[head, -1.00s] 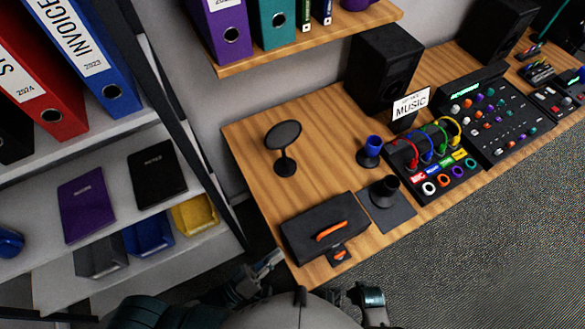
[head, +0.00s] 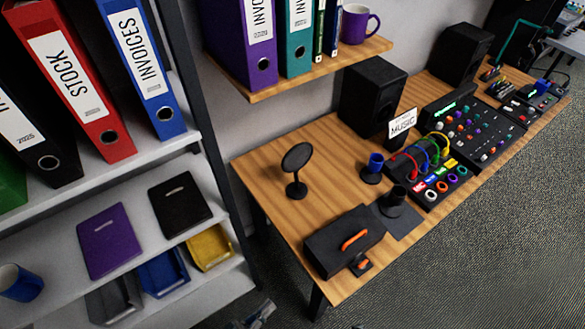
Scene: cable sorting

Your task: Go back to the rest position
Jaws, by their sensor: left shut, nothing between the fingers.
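My left gripper (head: 264,310) shows only at the bottom edge of the head view, low over the carpet and to the left of the wooden desk (head: 262,172). It is shut and empty, apart from the desk and the shelf. My right gripper is out of view. On the desk, red, blue, green and yellow cables (head: 432,150) arch over a black panel with coloured rings.
A black case (head: 335,240) with an orange handle lies at the desk's near corner. A shelf unit (head: 150,235) with folders and bins stands at left. A desk leg (head: 316,303) stands near my left gripper. Carpet (head: 480,270) at right is free.

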